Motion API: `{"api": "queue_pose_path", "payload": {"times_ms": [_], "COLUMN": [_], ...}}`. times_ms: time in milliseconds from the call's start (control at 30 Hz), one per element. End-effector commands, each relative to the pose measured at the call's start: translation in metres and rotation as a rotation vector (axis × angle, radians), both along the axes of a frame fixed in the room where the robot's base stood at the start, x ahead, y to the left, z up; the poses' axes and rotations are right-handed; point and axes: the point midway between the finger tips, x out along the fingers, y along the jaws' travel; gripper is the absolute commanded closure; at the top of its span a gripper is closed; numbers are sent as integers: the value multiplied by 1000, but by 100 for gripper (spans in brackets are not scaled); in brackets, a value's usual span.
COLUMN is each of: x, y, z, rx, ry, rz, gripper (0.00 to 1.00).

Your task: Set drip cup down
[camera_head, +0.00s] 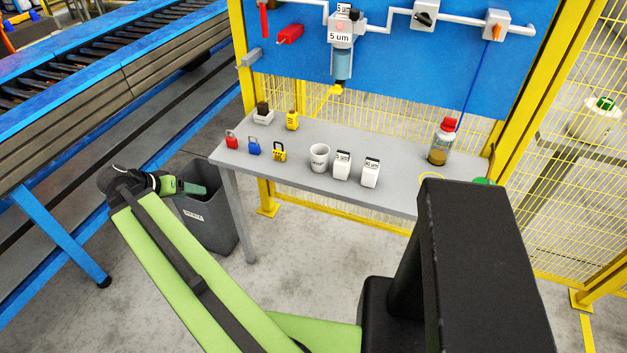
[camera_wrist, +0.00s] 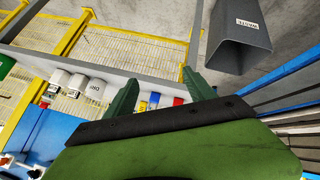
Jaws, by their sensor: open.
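The white drip cup (camera_head: 319,157) stands upright on the grey bench, between the padlocks and two white boxes. It also shows in the wrist view (camera_wrist: 95,90), left of my fingers. My gripper (camera_head: 188,187) is to the left of the bench, over the grey waste bin, and well apart from the cup. In the wrist view its two green fingers (camera_wrist: 160,93) are spread with nothing between them in their grasp. The filter unit (camera_head: 341,62) hangs on the blue panel above the bench, with a yellow piece below its bowl.
On the grey bench (camera_head: 280,135) stand red (camera_head: 231,139), blue (camera_head: 254,147) and yellow (camera_head: 279,152) padlocks, white boxes (camera_head: 342,166) (camera_head: 371,172) and a red-capped bottle (camera_head: 441,142). The waste bin (camera_head: 212,212) is beside the bench's left end. A blue-framed conveyor (camera_head: 120,70) runs at left.

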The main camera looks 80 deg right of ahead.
Motion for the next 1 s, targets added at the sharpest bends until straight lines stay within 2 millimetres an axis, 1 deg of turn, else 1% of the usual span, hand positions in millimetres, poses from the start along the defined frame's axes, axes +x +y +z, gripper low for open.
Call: {"api": "queue_pose_path", "payload": {"times_ms": [33,67,100,167,200,300,400,533,667,900,1000], "x": [-44,-69,-101,-145,-170,-212,-231,-235,-247,-287,-299], "y": [-46,-69,-96,-125,-139,-160,-168,-170,-183,-223,-236], "z": [-22,-21,-18,-12,-7,3,11,14,4,-19,-24], "rx": [-114,-189,-285,-414,-487,-620,-681,-694,-692,-691,-690], "ry": [-23,-39,-57,-79,-90,-110,-121,-123,-122,-122,-123], "rz": [-158,-245,-346,-471,-534,-635,-677,-685,-685,-685,-683], "gripper": [37,37,37,37,37,37,37,37,37,37,37]}}
